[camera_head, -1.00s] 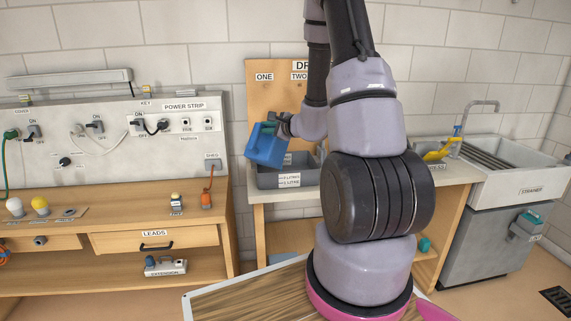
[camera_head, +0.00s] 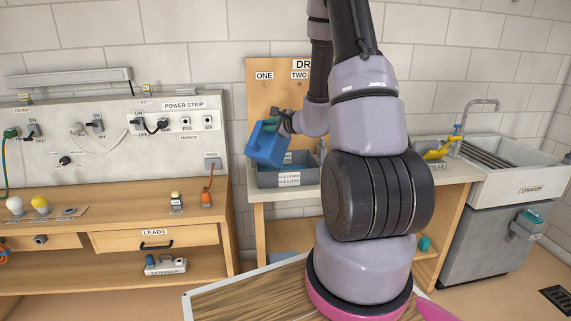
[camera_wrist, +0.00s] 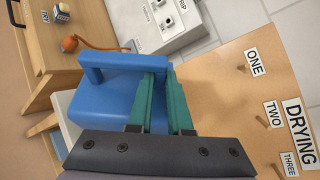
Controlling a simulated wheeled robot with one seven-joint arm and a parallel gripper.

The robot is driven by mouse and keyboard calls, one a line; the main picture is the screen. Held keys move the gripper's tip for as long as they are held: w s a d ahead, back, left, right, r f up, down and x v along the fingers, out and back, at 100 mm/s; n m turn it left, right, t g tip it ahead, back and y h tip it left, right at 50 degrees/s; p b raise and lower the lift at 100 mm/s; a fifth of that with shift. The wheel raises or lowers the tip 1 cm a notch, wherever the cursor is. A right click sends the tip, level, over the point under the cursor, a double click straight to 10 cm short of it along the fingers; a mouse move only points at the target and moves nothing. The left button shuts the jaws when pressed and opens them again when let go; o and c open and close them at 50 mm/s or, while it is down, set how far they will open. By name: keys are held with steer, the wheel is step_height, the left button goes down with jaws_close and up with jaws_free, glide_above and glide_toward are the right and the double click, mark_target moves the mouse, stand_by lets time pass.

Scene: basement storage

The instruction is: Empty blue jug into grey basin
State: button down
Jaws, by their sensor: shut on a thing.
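The blue jug (camera_head: 266,146) is held up at the left end of the grey basin (camera_head: 288,172), tilted. My gripper (camera_head: 283,124) is shut on the jug's handle. In the wrist view, the green fingers of my gripper (camera_wrist: 165,92) close on the handle of the blue jug (camera_wrist: 103,103). The grey basin stands on a wooden counter and carries a white label on its front. The jug covers part of the basin's left rim. The jug's mouth and any liquid cannot be seen.
A pegboard marked ONE and TWO (camera_head: 277,95) stands behind the basin. A wooden bench with a power strip panel (camera_head: 180,125) is at left. A white sink (camera_head: 515,165) and a yellow item (camera_head: 437,153) are at right. My arm hides the middle counter.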

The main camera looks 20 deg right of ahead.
steer(key=shift+w+d+r+m+g+y+p, duration=0.15)
steer(key=shift+w+d+m+g+y+p, duration=0.15)
steer(key=shift+d+m+p, duration=0.35)
steer(key=shift+w+d+r+m+g+y+p, duration=0.1)
steer(key=shift+w+d+m+g+p, duration=0.2)
steer(key=shift+p, duration=0.55)
stand_by(2.8)
steer(key=shift+w+d+m+p, duration=0.55)
steer(key=shift+d+p, duration=0.1)
steer(key=shift+p, duration=0.3)
stand_by(2.1)
steer(key=shift+w+d+f+g+y, duration=0.15)
steer(key=shift+d+f+g+y, duration=0.05)
steer(key=shift+f+g+y, duration=0.1)
stand_by(0.4)
